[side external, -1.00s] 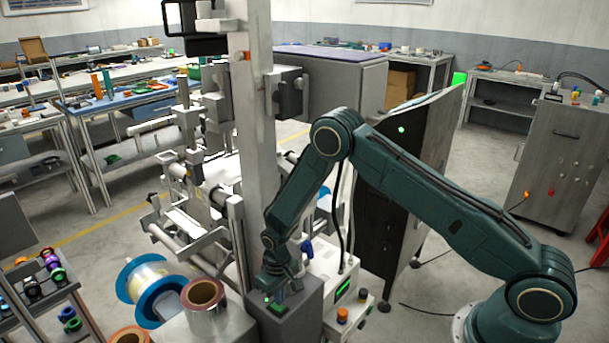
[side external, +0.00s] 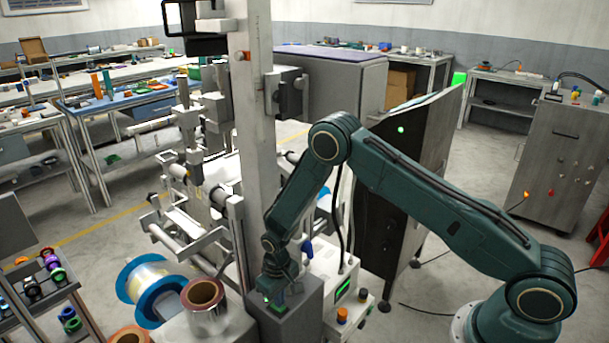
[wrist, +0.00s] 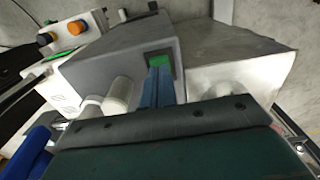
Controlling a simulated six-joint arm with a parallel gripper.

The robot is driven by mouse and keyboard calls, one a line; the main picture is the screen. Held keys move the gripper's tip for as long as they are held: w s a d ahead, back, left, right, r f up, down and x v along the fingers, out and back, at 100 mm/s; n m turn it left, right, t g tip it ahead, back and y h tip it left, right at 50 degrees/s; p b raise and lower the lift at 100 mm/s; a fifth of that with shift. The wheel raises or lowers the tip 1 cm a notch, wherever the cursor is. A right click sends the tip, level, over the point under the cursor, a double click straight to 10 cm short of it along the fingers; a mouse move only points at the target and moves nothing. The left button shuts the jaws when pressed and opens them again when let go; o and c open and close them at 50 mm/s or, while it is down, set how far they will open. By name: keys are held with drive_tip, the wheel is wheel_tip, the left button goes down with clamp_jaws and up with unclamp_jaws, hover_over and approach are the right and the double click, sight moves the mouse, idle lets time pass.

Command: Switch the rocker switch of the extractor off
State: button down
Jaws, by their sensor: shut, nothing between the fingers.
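The extractor shows as a grey box (side external: 306,300) below the tall metal column, and in the wrist view as a grey housing (wrist: 112,58). Its rocker switch has a lit green face in a dark frame, seen in the wrist view (wrist: 159,61) and as a small green patch in the side view (side external: 281,307). My gripper (wrist: 160,72) is shut and empty, with its blue fingertips right at the near edge of the green rocker. The fingertips partly cover the switch, so I cannot tell whether they press it. In the side view my gripper (side external: 276,300) is low over the box.
A white control box (side external: 331,279) with a green display stands close on the right, with an orange knob (side external: 343,314) beside it. A blue-flanged reel (side external: 128,288) and a metallic roll (side external: 204,318) are on the left. The metal column (side external: 253,130) rises close behind.

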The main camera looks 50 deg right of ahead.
drive_tip(key=shift+f, duration=0.65)
idle(0.6)
drive_tip(key=shift+r, duration=3.5)
